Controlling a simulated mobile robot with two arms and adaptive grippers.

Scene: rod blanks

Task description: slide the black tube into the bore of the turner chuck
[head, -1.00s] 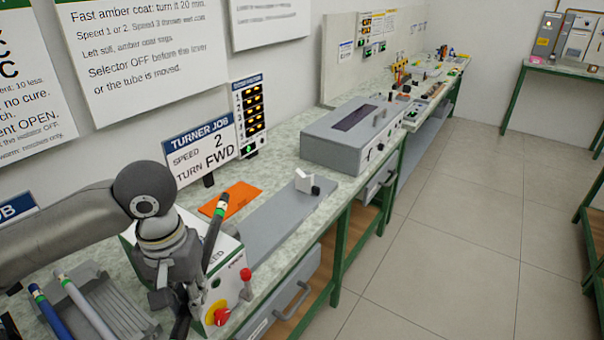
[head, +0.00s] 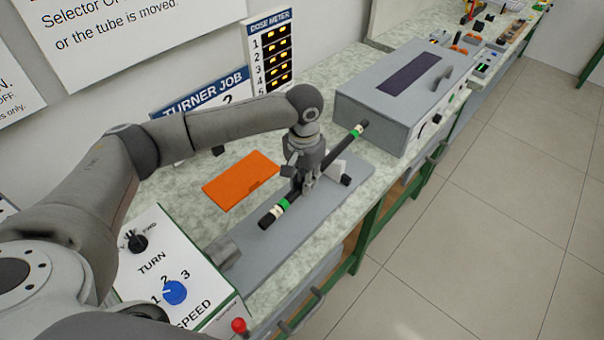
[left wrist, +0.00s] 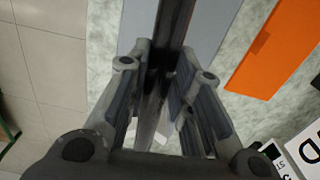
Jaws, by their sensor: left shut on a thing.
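My left gripper (head: 308,184) is shut around the middle of the black tube (head: 343,144). The tube has green and pale bands near both ends and lies roughly lengthwise above the grey bed plate. In the left wrist view the tube (left wrist: 177,22) runs between the fingers (left wrist: 165,85). The turner is a white box (head: 150,262) with TURN and SPEED knobs. Its grey chuck (head: 223,250) sits on the side facing the plate. The tube's near end is apart from the chuck, toward the plate's middle; the bore is not visible. My right gripper is out of view.
A white support with a black knob (head: 346,180) stands on the bed plate (head: 262,258), close to the tube. An orange mat (head: 240,181) lies behind it. A grey box (head: 400,100) stands beyond.

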